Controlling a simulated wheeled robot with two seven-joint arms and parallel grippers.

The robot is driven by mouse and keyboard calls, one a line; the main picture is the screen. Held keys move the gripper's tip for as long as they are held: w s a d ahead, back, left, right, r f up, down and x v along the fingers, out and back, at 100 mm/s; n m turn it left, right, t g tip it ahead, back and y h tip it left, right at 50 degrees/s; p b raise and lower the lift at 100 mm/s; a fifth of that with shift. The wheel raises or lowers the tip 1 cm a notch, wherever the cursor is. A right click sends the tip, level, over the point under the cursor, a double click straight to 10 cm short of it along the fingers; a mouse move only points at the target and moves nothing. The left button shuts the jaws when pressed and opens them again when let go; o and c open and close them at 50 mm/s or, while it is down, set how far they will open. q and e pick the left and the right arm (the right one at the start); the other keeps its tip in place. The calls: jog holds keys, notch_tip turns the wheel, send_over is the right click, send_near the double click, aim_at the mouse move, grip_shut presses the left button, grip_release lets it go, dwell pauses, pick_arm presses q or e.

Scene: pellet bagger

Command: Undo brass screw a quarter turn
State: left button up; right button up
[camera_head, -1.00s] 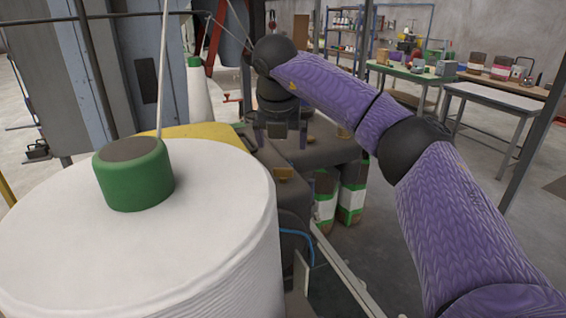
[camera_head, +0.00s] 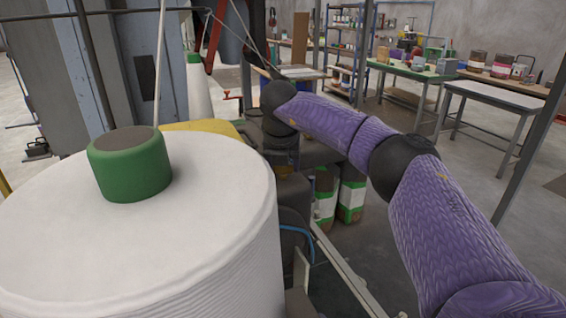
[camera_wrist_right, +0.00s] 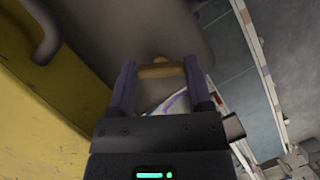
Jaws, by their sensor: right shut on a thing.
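The brass screw (camera_wrist_right: 161,71) shows in the right wrist view as a tan, wing-shaped head against a grey-brown housing. My right gripper (camera_wrist_right: 159,66) has its two purple fingers on either side of the head and is shut on it. In the head view my right gripper (camera_head: 282,160) points down at the dark machine housing beyond the big white spool. There its fingers and the screw are mostly hidden or too small to make out. My left gripper is not in view.
A large white spool (camera_head: 215,225) with a green core cap (camera_head: 130,163) fills the left front. A yellow machine part (camera_wrist_right: 55,110) lies close beside my right gripper. Green-and-white containers (camera_head: 351,198) stand on the floor behind. Benches (camera_head: 495,98) and shelves stand farther back.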

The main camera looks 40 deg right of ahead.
jog(key=c, duration=0.4)
jog(key=shift+o, duration=0.2)
jog(key=shift+r+n+t+y+p, duration=0.15)
jog(key=shift+n+t+y+p, duration=0.15)
jog(key=shift+n+p, duration=0.75)
jog(key=shift+d+n+t+y+p, duration=0.1)
jog(key=shift+n+t+y+p, duration=0.35)
jog(key=shift+n, duration=1.1)
jog(key=shift+n+p, duration=0.3)
jog(key=shift+p, duration=0.1)
